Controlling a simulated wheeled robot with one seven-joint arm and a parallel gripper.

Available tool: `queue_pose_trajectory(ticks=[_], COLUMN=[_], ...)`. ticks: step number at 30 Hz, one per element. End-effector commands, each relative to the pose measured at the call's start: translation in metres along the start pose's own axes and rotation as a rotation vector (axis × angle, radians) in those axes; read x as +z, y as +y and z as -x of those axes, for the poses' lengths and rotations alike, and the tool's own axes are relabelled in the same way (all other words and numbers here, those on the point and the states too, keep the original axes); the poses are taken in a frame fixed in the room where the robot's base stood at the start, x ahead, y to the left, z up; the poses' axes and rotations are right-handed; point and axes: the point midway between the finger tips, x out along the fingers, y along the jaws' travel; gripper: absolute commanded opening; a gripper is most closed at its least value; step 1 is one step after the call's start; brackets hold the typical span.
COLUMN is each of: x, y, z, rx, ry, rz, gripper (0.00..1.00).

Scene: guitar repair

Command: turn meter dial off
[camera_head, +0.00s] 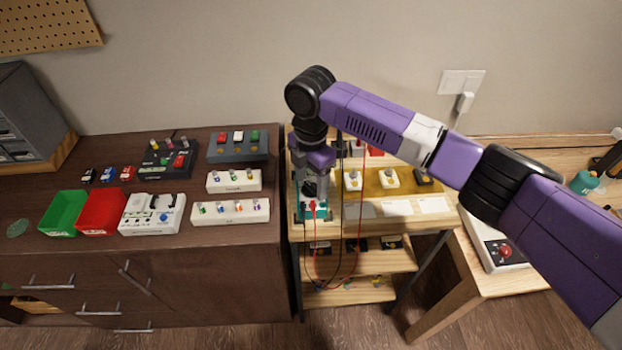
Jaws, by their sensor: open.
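The meter (314,213) is a small teal device on the left end of the light wooden shelf unit. Red and black leads hang from it down past the shelves. My gripper (311,200) points down right over the meter, with its fingers open on either side of it. A dark round part that may be the dial (309,188) shows between the fingers. The gripper hides much of the meter's face, so I cannot tell the dial's setting or whether the fingers touch it.
A dark cabinet on the left holds a green bin (64,212), a red bin (101,211), a white device (152,213) and several switch panels. A yellow board (378,184) with switches lies right of the meter. A box with a red button (497,250) stands on the right table.

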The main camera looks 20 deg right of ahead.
Motion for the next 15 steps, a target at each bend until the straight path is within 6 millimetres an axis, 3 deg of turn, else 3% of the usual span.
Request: queue_pose_trajectory(ticks=[5, 12, 15], x=[0.0, -0.0001, -0.0001], y=[0.0001, 0.0001, 0.0001], z=[-0.0001, 0.0001, 0.0002], rx=[0.0, 0.0, 0.001], ry=[0.0, 0.0, 0.0], rz=[0.0, 0.0, 0.0], gripper=[0.63, 0.16, 0.0])
